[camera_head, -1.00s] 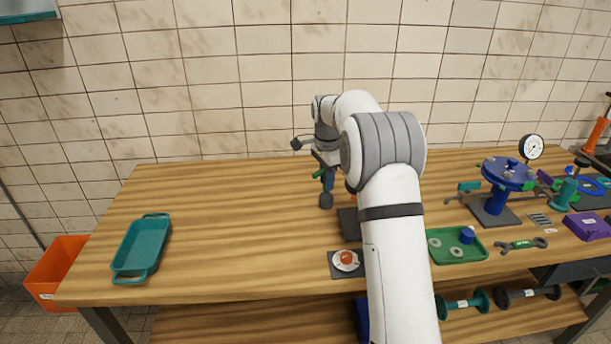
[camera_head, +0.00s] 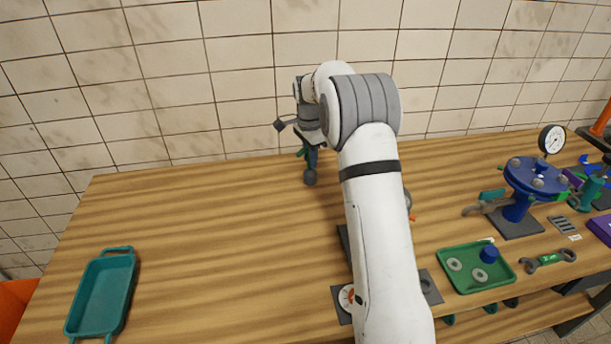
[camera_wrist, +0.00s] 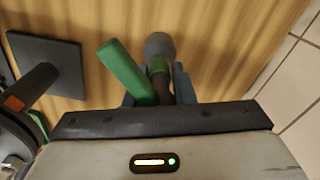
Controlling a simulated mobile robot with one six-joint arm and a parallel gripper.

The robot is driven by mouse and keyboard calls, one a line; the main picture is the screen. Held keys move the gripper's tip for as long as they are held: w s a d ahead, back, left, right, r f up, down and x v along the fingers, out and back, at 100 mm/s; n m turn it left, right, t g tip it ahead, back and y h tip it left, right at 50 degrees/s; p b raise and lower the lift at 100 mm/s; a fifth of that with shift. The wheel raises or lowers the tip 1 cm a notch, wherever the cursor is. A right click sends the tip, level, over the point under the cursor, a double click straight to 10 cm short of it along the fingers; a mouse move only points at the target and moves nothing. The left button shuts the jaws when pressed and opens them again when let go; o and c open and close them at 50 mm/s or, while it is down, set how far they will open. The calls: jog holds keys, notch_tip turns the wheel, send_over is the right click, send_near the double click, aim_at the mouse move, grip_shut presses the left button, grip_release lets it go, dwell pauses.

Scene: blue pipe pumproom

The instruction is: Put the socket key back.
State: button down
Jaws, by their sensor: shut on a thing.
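The socket key has a green bar (camera_wrist: 125,72) and a dark grey rounded socket end (camera_wrist: 158,45), seen in the wrist view. In the head view its grey end (camera_head: 310,177) points down over the back part of the bench. My gripper (camera_wrist: 157,86) is shut on the key's shaft, between two blue-grey fingers. In the head view my gripper (camera_head: 311,156) is near the wall, partly hidden by its own wrist. I cannot tell whether the grey end touches the bench. No holder for the key is clearly visible.
A dark square plate (camera_wrist: 60,65) lies left of the key in the wrist view. A teal tray (camera_head: 101,296) is at the bench's left. A green tray (camera_head: 474,268), a wrench (camera_head: 549,261) and a blue flanged stand (camera_head: 516,207) are right. The bench's left middle is clear.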

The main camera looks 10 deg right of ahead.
aim_at(309, 169)
jog(key=shift+a+f+p, duration=0.15)
jog(key=shift+f+p, duration=0.3)
jog(key=shift+f, duration=2.45)
jog(key=shift+s, duration=0.1)
jog(key=shift+f, duration=0.2)
jog(key=c, duration=1.2)
grip_release()
jog(key=shift+c, duration=0.2)
